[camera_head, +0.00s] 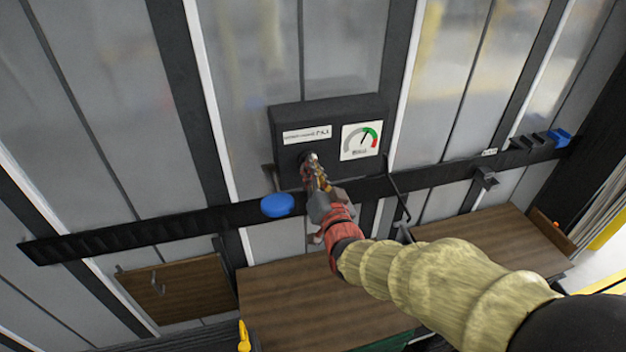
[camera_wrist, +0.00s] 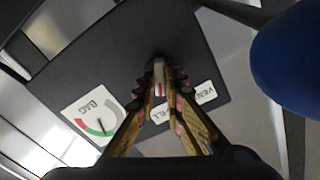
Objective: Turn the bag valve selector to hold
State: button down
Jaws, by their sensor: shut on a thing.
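The dark valve box (camera_head: 285,120) is on the trailer wall. It carries a white label strip (camera_head: 307,135) and a round-scale gauge (camera_head: 360,141) with green and red bands. In the wrist view the label (camera_wrist: 205,93) reads partly as VENT and FILL, and the gauge (camera_wrist: 92,118) reads BAG. My gripper (camera_wrist: 159,76) has its fingers closed around the selector (camera_wrist: 159,85), a narrow pale lever with a red mark. In the head view my gripper (camera_head: 310,162) reaches the box below the label. The fingers cover part of the label, so the selector's exact setting is hard to tell.
A blue round knob (camera_head: 277,205) sits left of and below the box, and looms close in the wrist view (camera_wrist: 298,58). A black rail (camera_head: 130,233) runs along the wall. A thin black bar (camera_head: 398,195) hangs right. Brown tabletops (camera_head: 300,300) lie below.

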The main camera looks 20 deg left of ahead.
jog(key=shift+f+n+b, duration=0.15)
jog(key=shift+n+b, duration=2.55)
jog(key=shift+b, duration=0.25)
jog(key=c, duration=1.9)
grip_release()
jog(key=v, duration=1.2)
jog(key=shift+s, duration=0.1)
jog(key=shift+a, duration=0.1)
